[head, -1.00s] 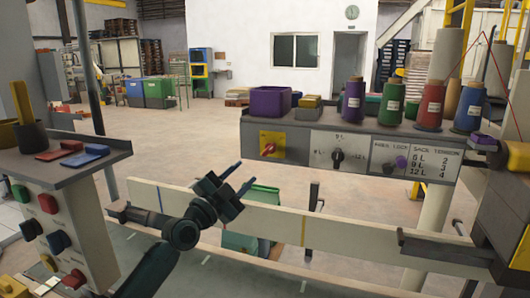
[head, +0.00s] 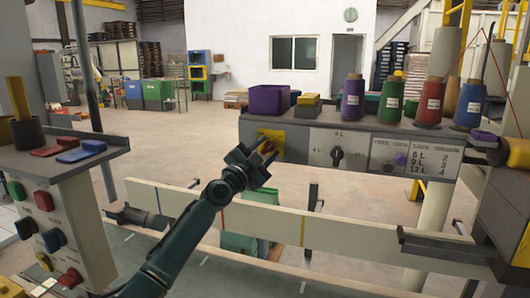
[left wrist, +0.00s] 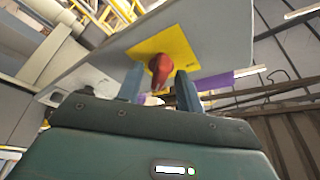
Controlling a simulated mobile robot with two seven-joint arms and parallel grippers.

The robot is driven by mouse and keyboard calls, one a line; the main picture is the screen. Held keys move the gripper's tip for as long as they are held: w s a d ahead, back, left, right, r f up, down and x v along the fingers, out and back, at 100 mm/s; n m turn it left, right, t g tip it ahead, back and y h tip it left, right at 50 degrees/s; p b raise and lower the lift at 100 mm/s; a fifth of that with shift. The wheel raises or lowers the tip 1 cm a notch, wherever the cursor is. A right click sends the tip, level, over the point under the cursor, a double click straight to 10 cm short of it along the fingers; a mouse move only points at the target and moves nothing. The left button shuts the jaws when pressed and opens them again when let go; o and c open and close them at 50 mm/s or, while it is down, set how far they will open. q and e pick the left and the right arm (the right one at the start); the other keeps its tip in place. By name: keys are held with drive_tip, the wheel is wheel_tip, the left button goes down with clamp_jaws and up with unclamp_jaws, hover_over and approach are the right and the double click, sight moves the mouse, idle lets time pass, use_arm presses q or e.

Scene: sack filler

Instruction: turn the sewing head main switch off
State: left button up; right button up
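The red main switch knob (head: 268,146) sits on a yellow plate (head: 277,135) at the left end of the grey control panel. My left gripper (head: 262,161) is in front of the plate with its fingers pointing at the knob. In the left wrist view the red knob (left wrist: 159,70) shows between the two spread fingers of my left gripper (left wrist: 160,84), with the yellow plate (left wrist: 190,48) behind. The gripper is open; whether a finger touches the knob I cannot tell. My right gripper is not in view.
A purple bin (head: 268,100) and several thread cones stand on top. A cream rail (head: 330,228) runs below. A button box (head: 55,215) stands at the left.

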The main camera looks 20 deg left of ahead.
use_arm(q)
drive_tip(key=c, duration=0.7)
drive_tip(key=shift+o, duration=0.2)
